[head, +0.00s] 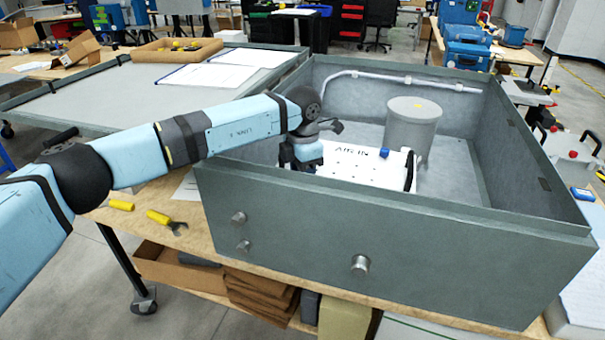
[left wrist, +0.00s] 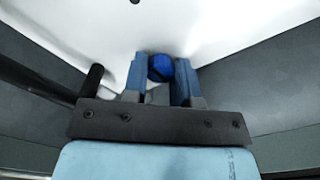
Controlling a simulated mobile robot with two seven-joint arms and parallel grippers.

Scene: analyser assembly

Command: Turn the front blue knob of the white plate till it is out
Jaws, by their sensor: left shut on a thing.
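The white plate (head: 352,166) lies inside the grey metal box, with dark lettering and several small holes on its face. The front blue knob (left wrist: 160,67) shows in the left wrist view between the fingers of my left gripper (left wrist: 162,80). The left gripper is shut on this knob at the plate's surface. In the head view the left gripper (head: 302,162) reaches down over the plate's left end and hides the front knob. Another blue knob (head: 384,153) stands at the plate's back right. My right gripper is in neither view.
The box's front wall (head: 400,243) rises close to my left gripper. A grey cylinder (head: 413,125) stands behind the plate, and a dark handle (head: 409,170) is at its right end. A pale pipe (head: 400,78) runs along the back wall. Yellow-handled tools (head: 160,217) lie outside on the left.

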